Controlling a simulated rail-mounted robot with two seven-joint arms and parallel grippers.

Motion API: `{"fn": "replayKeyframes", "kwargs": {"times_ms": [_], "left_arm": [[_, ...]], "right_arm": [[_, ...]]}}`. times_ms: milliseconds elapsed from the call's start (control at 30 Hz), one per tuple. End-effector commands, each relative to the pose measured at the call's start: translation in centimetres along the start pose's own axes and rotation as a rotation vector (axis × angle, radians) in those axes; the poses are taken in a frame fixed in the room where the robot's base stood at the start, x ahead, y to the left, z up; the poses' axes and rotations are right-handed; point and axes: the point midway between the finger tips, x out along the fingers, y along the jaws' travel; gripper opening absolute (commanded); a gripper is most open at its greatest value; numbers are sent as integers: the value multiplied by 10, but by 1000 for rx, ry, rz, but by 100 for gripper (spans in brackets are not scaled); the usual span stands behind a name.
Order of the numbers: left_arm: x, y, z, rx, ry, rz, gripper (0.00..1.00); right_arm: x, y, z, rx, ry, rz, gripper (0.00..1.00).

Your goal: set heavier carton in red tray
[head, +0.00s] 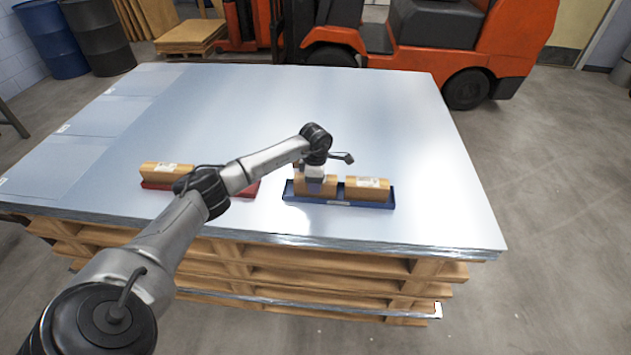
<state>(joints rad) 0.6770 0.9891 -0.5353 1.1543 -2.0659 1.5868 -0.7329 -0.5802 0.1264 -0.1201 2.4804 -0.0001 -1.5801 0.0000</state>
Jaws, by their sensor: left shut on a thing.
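A red tray (248,189) lies on the metal sheet at left, partly hidden behind my left arm. One brown carton (166,169) with a white label sits in its left part. A blue tray (342,203) lies to the right of it. A labelled brown carton (367,188) sits in its right part. Another brown carton (301,187) is at its left part, with my left gripper (314,187) over it and shut on it. I cannot tell whether this carton is lifted off the tray. The fingertips are partly hidden. My right gripper is not in view.
The trays lie near the front edge of a large stack of metal sheets (260,105) on wooden pallets (320,268). The sheet behind and right of the trays is clear. An orange forklift (450,45) and drums (98,38) stand behind.

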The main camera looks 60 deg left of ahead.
Motion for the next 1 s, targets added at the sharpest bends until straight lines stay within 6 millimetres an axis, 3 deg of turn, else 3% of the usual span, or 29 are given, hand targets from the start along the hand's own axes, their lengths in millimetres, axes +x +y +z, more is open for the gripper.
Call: {"fn": "replayKeyframes", "kwargs": {"times_ms": [800, 1000], "left_arm": [[-87, 0, 0, 0, -2, 2, 15], [-90, 0, 0, 0, -2, 2, 15]], "right_arm": [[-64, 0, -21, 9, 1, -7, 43], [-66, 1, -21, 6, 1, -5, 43]]}}
